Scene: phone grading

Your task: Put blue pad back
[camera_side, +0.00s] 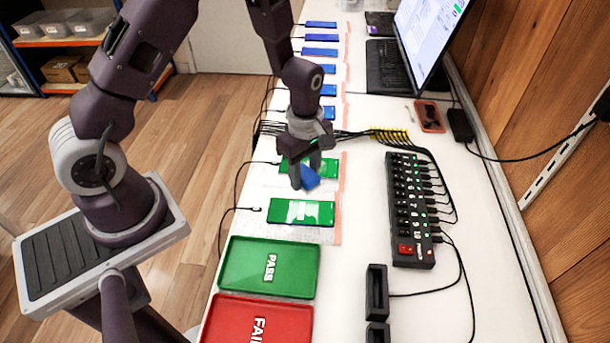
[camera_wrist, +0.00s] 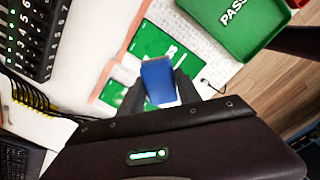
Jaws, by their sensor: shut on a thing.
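A blue pad (camera_side: 309,178) is held between the fingertips of my gripper (camera_side: 304,176), which is shut on it. In the side view it is above or just in front of a phone with a green screen (camera_side: 325,168). The pad (camera_wrist: 158,82) also shows in the wrist view, between the two dark fingers of my gripper (camera_wrist: 160,90). The pad looks tilted in the side view. Its height above the table is hard to tell. A second phone with a green screen (camera_side: 301,212) lies nearer, toward the trays.
A green PASS tray (camera_side: 235,265) and a red FAIL tray (camera_side: 225,325) stand at the near end. A black powered hub (camera_side: 408,250) with cables is to the right. Two black holders (camera_side: 377,290) stand near it. Several blue-screened phones (camera_side: 320,38) line the far table; a laptop (camera_side: 385,75) stands behind.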

